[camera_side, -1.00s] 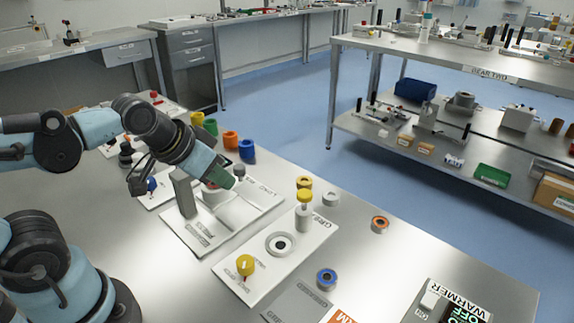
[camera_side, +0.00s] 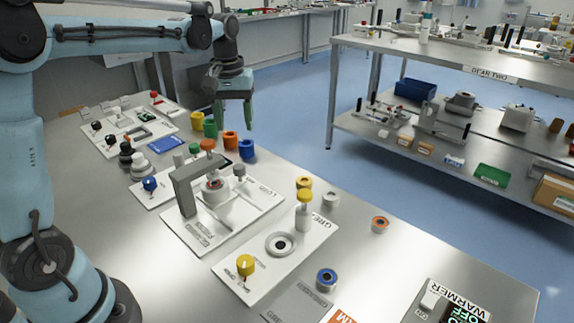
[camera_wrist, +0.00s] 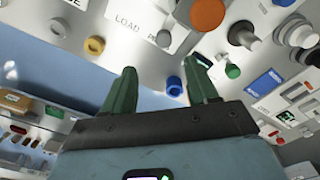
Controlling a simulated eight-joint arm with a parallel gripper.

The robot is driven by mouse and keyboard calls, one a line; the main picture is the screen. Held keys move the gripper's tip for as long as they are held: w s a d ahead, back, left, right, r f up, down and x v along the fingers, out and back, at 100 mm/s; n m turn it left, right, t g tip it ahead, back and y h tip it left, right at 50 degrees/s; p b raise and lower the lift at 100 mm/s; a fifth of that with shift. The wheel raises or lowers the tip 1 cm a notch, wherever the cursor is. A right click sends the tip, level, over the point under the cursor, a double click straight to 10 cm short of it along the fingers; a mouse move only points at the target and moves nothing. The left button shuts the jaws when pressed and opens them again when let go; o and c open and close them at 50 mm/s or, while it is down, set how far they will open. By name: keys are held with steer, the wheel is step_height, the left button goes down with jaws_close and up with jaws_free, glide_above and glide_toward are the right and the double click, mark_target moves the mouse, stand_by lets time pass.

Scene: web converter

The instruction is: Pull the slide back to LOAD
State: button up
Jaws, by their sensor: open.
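The press station is a white base plate (camera_side: 205,240) with a grey arch (camera_side: 184,193) and an orange knob (camera_side: 208,145) on top. A ring-shaped part with a red centre (camera_side: 214,187) sits at the arch on the slide. A grey knob (camera_side: 239,170) stands to its right, near the LOAD lettering (camera_side: 262,187). The lettering also shows in the wrist view (camera_wrist: 126,23). My gripper (camera_side: 234,121) is open and empty, pointing down, raised above and behind the station. Its green fingers frame no held thing in the wrist view (camera_wrist: 160,70). The slide's exact position is hard to tell.
Blue (camera_side: 247,149), orange (camera_side: 230,140), green and yellow cups stand beneath my gripper at the table edge. A plate with a yellow knob (camera_side: 245,264) and yellow-topped post (camera_side: 304,193) lies in front. A blue knob (camera_side: 150,185) stands left. Shelving (camera_side: 480,70) is across the aisle.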

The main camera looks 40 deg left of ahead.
mark_target(240, 166)
steer(key=shift+n+g, duration=0.3)
steer(key=f, duration=0.8)
steer(key=a+f, duration=0.1)
steer(key=f, duration=0.3)
steer(key=shift+w+f, duration=0.35)
steer(key=shift+w, duration=0.05)
steer(key=shift+c, duration=0.3)
jaws_close()
